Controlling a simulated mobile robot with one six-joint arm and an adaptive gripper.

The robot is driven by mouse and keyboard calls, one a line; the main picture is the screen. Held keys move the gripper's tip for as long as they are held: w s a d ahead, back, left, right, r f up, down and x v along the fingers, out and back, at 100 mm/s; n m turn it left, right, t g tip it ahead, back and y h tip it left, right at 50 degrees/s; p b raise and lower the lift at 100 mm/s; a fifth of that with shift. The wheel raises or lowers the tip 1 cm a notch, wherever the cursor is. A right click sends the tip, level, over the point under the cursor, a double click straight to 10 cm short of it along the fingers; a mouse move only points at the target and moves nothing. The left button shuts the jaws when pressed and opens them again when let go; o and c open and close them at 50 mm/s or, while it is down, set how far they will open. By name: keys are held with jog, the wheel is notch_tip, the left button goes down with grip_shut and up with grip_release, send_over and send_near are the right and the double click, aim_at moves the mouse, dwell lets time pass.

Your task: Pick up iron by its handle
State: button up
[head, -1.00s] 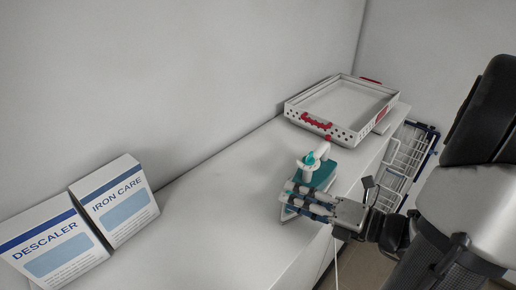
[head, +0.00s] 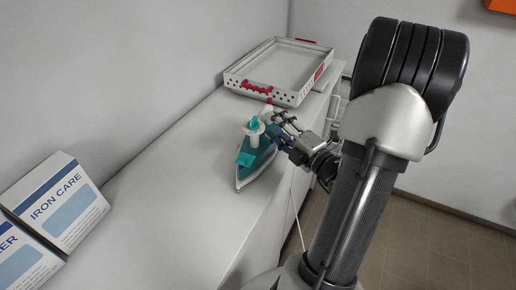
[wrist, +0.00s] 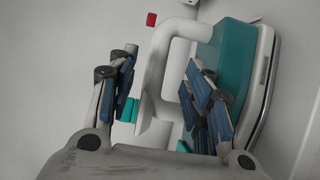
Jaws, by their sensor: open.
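The teal and white iron (head: 257,164) lies flat on the white counter, its tip toward the front. In the wrist view the iron's white handle (wrist: 155,75) rises as a loop from its teal body (wrist: 227,62). My gripper (head: 283,122) is at the iron's rear right side. In the wrist view my gripper (wrist: 160,100) is open, with one finger left of the handle and the other on the right, between handle and body or close over the body. Whether a finger touches the iron I cannot tell. Part of the handle is hidden behind my gripper in the head view.
A white tray (head: 236,82) with red handles stands behind the iron. Two boxes, IRON CARE (head: 62,205) and one partly cut off (head: 22,258), stand at the left. The counter (head: 165,190) between is clear. A wire rack (head: 337,105) is beyond the counter's right edge.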

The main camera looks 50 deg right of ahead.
aim_at(263, 111)
jog(key=w, duration=0.4)
jog(key=w+d, duration=0.1)
jog(key=w, duration=0.1)
jog(key=shift+w+r, duration=0.1)
jog(key=shift+w, duration=0.15)
grip_shut()
jog(key=shift+r, duration=0.2)
dwell(0.5)
